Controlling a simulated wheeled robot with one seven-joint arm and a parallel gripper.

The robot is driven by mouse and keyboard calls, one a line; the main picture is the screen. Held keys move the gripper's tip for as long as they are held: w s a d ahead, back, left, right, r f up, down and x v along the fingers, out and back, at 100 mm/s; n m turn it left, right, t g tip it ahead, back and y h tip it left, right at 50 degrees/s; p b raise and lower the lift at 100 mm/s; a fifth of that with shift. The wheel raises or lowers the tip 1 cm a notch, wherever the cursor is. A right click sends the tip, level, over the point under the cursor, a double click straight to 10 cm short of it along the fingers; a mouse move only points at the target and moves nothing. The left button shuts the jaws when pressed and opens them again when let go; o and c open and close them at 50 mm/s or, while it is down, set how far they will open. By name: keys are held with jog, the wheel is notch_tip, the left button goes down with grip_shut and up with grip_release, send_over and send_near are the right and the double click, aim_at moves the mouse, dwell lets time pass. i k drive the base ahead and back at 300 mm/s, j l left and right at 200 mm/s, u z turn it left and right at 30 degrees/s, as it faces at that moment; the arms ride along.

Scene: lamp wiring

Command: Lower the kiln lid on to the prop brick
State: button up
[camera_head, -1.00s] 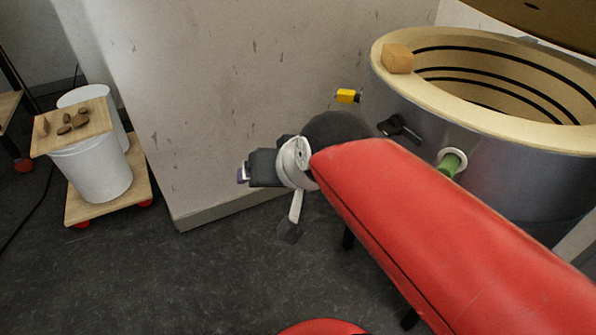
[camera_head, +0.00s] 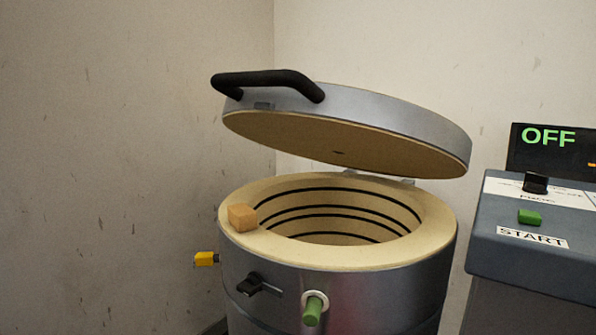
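The kiln lid (camera_head: 400,118) is a round metal disc with a tan underside, tilted open above the kiln (camera_head: 350,295). Its black handle (camera_head: 268,80) is at the upper left. The lid is joined at a hinge at the back of the kiln, and a clear gap shows between it and the rim. The orange-tan prop brick (camera_head: 242,217) sits on the left front of the kiln's pale rim (camera_head: 340,257). The lid does not touch the brick. My gripper is not in the current view.
A latch (camera_head: 260,286), a green peg (camera_head: 313,310) and a yellow piece (camera_head: 206,259) are on or beside the kiln's front. A control box (camera_head: 540,250) at right has a green START button (camera_head: 530,217) and a display (camera_head: 548,138) reading OFF. Walls stand behind.

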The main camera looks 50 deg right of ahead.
aim_at(286, 111)
jog(key=z, duration=0.45)
jog(key=k+j+z, duration=0.1)
jog(key=z, duration=0.85)
jog(key=k+z, duration=0.1)
jog(key=z, duration=0.35)
